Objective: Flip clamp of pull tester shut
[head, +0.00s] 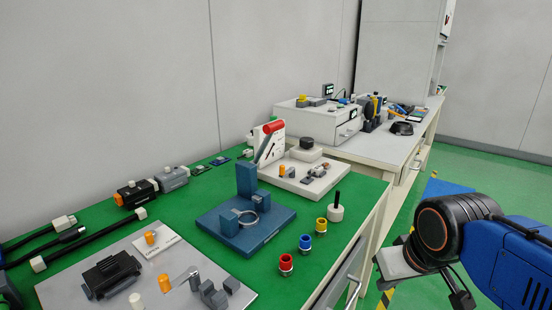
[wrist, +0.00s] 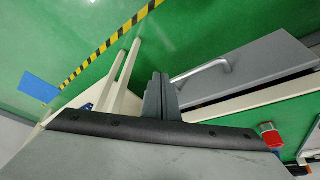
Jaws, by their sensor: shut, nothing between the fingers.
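A blue bench fixture (head: 246,222) stands on the green bench top in the head view. It has an upright column, a block and a pale ring. A red-handled lever (head: 273,127) slants upward above the column. A grey plate (head: 95,285) at the front left carries a small metal lever (head: 187,277), an orange cylinder and dark blocks. No label is readable, so I cannot tell which is the pull tester. My gripper (wrist: 161,78) shows dark fingers together and empty in the wrist view, apart from both fixtures, beyond the bench's right side.
Red, blue and yellow-topped fittings (head: 305,243) and a white holder with a black pin (head: 336,208) stand near the right edge. A white board (head: 290,180) is behind. Drawer handles (head: 354,287) stick out from the bench. Green floor (head: 490,170) lies open to the right.

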